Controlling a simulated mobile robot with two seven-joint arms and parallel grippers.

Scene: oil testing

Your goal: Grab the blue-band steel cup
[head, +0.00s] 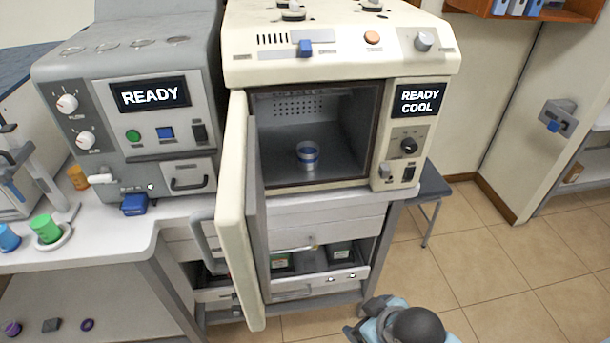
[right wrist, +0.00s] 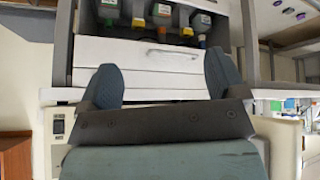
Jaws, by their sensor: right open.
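The blue-band steel cup (head: 307,153) stands upright on the floor of the open cream oven's chamber (head: 330,122), near its front middle. Nothing touches it. My right gripper (head: 362,317) is at the bottom of the head view, below and in front of the oven, well apart from the cup. In the right wrist view its two blue-grey fingers (right wrist: 163,80) are spread with nothing between them, facing a white drawer front (right wrist: 140,55). The cup does not show in the right wrist view. My left gripper is not in view.
The oven door (head: 238,215) hangs open at the chamber's left. The oven display (head: 420,98) reads READY COOL. A grey machine (head: 130,110) reading READY stands left. A green cup (head: 45,228) and a blue cup (head: 8,238) stand on the left counter.

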